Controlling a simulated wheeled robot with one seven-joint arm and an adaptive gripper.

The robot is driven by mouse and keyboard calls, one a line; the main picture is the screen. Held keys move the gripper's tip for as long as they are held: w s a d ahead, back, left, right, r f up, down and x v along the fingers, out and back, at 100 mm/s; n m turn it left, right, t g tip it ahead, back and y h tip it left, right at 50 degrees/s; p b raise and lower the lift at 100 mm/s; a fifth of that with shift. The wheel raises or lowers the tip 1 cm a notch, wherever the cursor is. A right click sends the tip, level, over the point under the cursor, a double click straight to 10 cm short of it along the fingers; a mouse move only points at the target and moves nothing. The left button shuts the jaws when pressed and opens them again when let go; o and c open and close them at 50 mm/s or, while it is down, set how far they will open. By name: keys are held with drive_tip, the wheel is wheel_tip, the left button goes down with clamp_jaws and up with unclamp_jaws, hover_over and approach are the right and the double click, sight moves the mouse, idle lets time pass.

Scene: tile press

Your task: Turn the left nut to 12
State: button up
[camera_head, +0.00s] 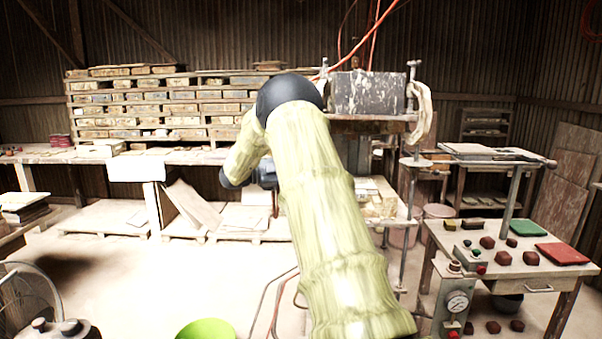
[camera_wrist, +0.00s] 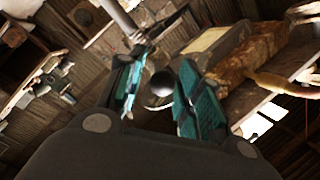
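The press (camera_head: 368,92) stands behind my arm in the head view, with a grey weathered block at its top. A small upright fitting (camera_head: 325,66) is at the block's left end, probably the left nut, too small to read any number on it. In the wrist view my gripper (camera_wrist: 163,92) has its two teal-padded fingers apart. A dark round knob-like thing (camera_wrist: 161,82) shows in the gap between them; I cannot tell if it is the nut or if it touches a finger. A pale rod (camera_wrist: 118,15) runs in from the top. My arm hides the gripper in the head view.
A table (camera_head: 510,272) at the right holds several red and green tiles. A control box with a gauge (camera_head: 457,303) stands at its left. A stacked rack (camera_head: 150,105) lines the back wall. The floor at front left is mostly clear, with a green round thing (camera_head: 206,329).

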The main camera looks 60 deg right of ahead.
drive_tip(key=shift+w+a+f, duration=0.1)
drive_tip(key=shift+w+a+f, duration=0.1)
drive_tip(key=shift+w+a, duration=0.1)
drive_tip(key=shift+w, duration=0.1)
drive_tip(key=v, duration=1.1)
drive_tip(key=shift+a, duration=0.15)
